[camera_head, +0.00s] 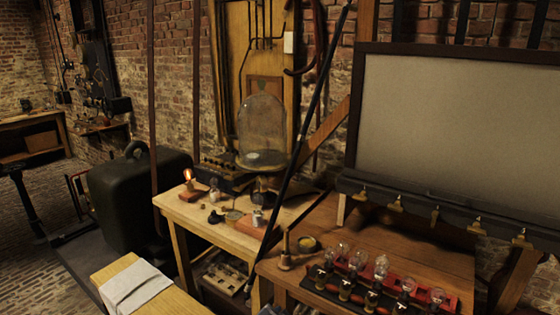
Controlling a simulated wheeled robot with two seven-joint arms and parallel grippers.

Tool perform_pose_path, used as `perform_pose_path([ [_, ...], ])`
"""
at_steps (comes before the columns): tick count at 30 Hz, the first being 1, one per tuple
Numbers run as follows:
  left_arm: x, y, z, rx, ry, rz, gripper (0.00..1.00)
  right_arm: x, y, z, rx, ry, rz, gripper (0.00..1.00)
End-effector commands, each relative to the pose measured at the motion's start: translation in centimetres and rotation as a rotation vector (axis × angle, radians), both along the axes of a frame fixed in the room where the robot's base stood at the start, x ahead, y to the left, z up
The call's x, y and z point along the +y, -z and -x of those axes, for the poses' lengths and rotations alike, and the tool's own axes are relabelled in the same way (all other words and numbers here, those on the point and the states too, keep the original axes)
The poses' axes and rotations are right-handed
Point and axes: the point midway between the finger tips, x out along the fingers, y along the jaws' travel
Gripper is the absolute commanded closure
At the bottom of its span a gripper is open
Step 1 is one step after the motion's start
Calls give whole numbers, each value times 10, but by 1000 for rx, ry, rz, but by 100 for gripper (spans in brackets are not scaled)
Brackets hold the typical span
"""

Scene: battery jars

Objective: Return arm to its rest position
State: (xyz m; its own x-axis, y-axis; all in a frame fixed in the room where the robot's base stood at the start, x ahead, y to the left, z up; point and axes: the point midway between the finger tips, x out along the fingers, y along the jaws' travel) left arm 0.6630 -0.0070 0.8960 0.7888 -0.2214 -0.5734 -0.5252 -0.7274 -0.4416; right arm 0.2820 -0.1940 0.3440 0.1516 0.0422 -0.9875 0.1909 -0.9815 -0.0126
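Neither of my grippers nor any clear part of my arms shows in the head view. A row of small glass bulbs (381,267) stands in a red and black rack (345,297) on the brown wooden table at the lower right. Their lower parts are partly hidden by the rack and its fittings. A large glass bell jar (263,125) stands upright at the back of the lighter wooden table.
A dark diagonal pole (300,150) crosses in front of the lighter table (222,236). A small lit lamp (188,180) and loose parts lie there. A grey board (455,108) rises behind the brown table (425,255). A cloth (135,287) lies on a bench at the front left.

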Motion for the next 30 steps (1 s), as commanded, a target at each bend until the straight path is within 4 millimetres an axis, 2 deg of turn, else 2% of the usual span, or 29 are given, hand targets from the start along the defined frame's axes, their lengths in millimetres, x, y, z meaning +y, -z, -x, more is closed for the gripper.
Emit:
perform_pose_path([
  [3,30,20,36,96,-70,41,68,1,0,0,0,0,-1,42],
  [10,87,51,107,271,-209,103,68,1,0,1,0,1,-1,42],
  [18,151,73,200,463,-375,150,68,1,0,1,1,1,-1,42],
  [24,182,77,249,556,-460,163,68,0,0,1,1,0,-1,42],
  [30,200,77,281,614,-514,168,68,-1,0,1,1,-1,1,42],
])
